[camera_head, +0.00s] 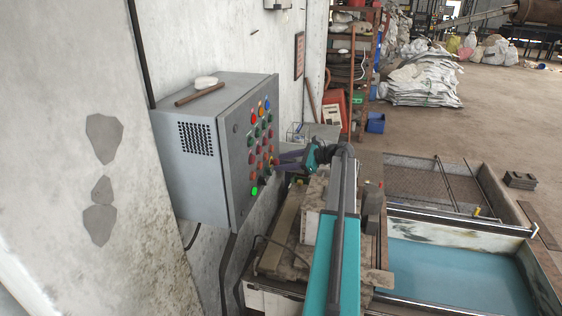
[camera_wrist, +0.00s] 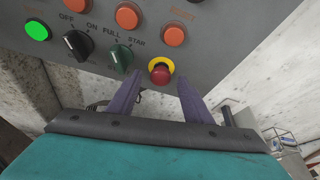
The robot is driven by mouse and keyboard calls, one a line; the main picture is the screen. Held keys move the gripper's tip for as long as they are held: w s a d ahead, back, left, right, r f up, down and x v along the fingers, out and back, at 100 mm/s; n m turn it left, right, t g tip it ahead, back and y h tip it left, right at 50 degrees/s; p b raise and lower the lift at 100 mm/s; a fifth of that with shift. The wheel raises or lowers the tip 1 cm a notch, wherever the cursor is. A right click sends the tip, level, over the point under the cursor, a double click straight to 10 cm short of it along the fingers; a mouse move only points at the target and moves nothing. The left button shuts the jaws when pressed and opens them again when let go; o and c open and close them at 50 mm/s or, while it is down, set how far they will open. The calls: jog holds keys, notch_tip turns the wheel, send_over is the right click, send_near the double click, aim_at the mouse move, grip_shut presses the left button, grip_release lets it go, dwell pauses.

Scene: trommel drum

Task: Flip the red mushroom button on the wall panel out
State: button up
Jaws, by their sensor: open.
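The wall panel (camera_head: 228,135) is a grey box on the wall at the left in the head view, with rows of coloured buttons on its front. The red mushroom button (camera_wrist: 160,74) sits on a yellow ring near the panel's lower edge in the wrist view. My gripper (camera_wrist: 157,88) is open, with one dark finger to the left and one to the right of the button. The fingertips are close to the button, but I cannot tell whether they touch it. In the head view my gripper (camera_head: 277,161) is at the panel's front, and it partly covers the button's area.
A lit green button (camera_wrist: 37,31), a black knob (camera_wrist: 77,44) and a green knob (camera_wrist: 121,57) are left of the mushroom button. Orange buttons (camera_wrist: 174,36) are above it. A tank of blue water (camera_head: 455,275) lies to the right in the head view.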

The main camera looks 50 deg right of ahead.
jog(key=shift+w+a+f, duration=0.25)
jog(key=shift+w, duration=0.3)
jog(key=shift+c, duration=0.4)
grip_shut()
jog(key=shift+s+d+f, duration=0.1)
jog(key=shift+s+d, duration=0.15)
jog(key=shift+s, duration=0.25)
jog(key=shift+c, duration=1.6)
grip_release()
jog(key=o, duration=0.4)
jog(key=shift+s, duration=0.2)
jog(key=shift+w, duration=0.1)
jog(key=shift+d, duration=0.1)
